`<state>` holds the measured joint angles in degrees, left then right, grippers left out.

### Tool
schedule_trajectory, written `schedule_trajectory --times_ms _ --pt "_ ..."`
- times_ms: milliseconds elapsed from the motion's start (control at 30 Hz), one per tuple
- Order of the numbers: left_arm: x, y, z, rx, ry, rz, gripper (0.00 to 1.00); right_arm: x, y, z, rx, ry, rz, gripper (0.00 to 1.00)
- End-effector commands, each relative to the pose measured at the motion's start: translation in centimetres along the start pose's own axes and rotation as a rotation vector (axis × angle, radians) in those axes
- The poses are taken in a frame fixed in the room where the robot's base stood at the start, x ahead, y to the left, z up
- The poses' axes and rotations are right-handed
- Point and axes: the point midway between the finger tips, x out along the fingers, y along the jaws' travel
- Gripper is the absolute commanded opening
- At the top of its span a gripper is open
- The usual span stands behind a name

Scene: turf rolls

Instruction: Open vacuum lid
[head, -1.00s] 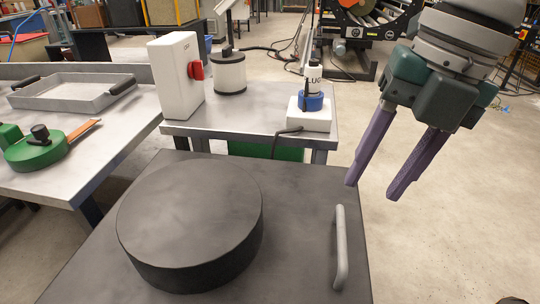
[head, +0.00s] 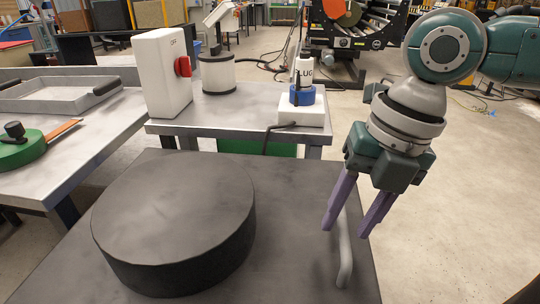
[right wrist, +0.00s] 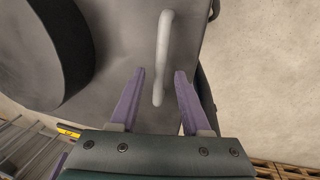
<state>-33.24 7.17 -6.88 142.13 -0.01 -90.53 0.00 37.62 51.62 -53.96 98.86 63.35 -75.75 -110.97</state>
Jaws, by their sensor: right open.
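The vacuum lid is a dark grey flat plate (head: 290,262) with a thick black round drum (head: 175,205) on its left part. A light grey bar handle (head: 345,262) stands at the plate's right edge. My right gripper (head: 345,232) is open above the handle, and its purple fingers hide the handle's far end in the head view. In the right wrist view the handle (right wrist: 162,55) runs lengthwise between the two open fingers (right wrist: 158,75), with a gap on each side. My left gripper is not in view.
Behind the lid a metal table bears a white switch box (head: 160,75) with a red knob, a white canister (head: 217,72) and a blue-and-white plug unit (head: 302,108). A left table holds a metal tray (head: 60,95) and a green tool (head: 18,150). Floor at right is clear.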

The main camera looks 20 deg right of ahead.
Motion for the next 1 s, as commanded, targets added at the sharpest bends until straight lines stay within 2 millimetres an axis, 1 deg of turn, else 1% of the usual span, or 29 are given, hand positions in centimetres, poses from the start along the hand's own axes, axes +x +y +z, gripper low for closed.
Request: schedule_trajectory --times_ms 200,600,633,1000 --pt "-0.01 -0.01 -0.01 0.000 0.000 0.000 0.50 0.04 0.01 -0.01 0.000 0.000 0.000 0.47" --pt "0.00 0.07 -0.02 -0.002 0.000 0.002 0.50 0.01 0.00 0.00 0.000 0.000 0.000 0.02" --pt "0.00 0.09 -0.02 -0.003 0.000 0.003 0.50 0.01 0.00 0.00 0.000 0.000 0.000 0.00" --pt "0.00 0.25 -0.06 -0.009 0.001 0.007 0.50 0.00 -0.01 0.00 0.000 0.000 0.000 0.00"
